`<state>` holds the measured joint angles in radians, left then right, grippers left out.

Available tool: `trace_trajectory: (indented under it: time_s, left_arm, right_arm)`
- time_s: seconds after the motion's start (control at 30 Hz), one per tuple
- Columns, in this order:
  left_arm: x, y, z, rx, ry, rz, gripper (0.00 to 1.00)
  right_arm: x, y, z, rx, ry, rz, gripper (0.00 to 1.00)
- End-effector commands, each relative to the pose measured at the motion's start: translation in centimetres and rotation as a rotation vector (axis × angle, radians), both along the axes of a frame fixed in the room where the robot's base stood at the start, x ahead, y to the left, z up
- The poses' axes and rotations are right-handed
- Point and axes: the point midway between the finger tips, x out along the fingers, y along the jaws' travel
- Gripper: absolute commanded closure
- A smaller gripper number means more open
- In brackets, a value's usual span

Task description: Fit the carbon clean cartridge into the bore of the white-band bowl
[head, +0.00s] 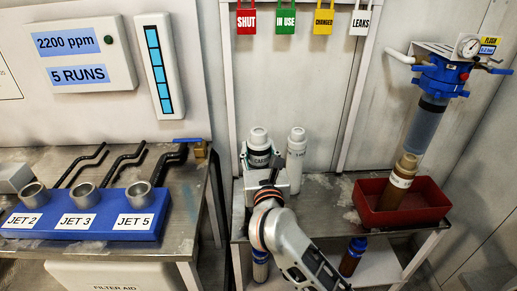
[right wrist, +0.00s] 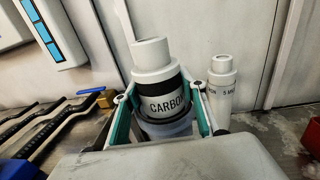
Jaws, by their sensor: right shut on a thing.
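The carbon clean cartridge (head: 259,144) is white with a black band and a stepped white top. It stands upright at the left of the steel bench. My right gripper (head: 262,172) is shut on it. In the right wrist view the cartridge (right wrist: 157,85) sits between the green-padded fingers (right wrist: 163,112), its CARBON lettering facing the camera. A bluish-grey rounded rim (right wrist: 172,127) shows around its lower part; I cannot tell whether this is the bowl. No white band is clearly visible on a bowl, and the cartridge's lower end is hidden. My left gripper is not in view.
A white 5 micron cartridge (head: 296,158) stands close to the right. A red bin (head: 432,205) holds a brown cartridge (head: 402,172) with a white label. A blue filter head (head: 438,77) with a translucent bowl (head: 424,125) hangs above. The bench middle is clear.

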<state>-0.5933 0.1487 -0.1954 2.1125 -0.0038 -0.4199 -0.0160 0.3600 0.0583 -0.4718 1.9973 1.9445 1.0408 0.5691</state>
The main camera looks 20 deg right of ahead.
Motion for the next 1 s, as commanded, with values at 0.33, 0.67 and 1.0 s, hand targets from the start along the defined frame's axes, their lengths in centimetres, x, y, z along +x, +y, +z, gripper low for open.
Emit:
trace_trajectory:
  time_s: [0.33, 0.67, 1.0]
  left_arm:
    - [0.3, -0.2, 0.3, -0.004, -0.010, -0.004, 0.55]
    - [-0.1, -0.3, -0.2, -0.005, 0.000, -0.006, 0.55]
    - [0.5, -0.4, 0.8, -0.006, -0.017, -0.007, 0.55]
  right_arm:
    - [0.0, 0.0, -0.8, -0.001, -0.002, 0.001, 0.74]
    - [0.0, 0.0, -1.5, -0.001, -0.001, 0.000, 0.74]
    - [0.0, 0.0, -1.0, 0.000, -0.002, 0.000, 0.74]
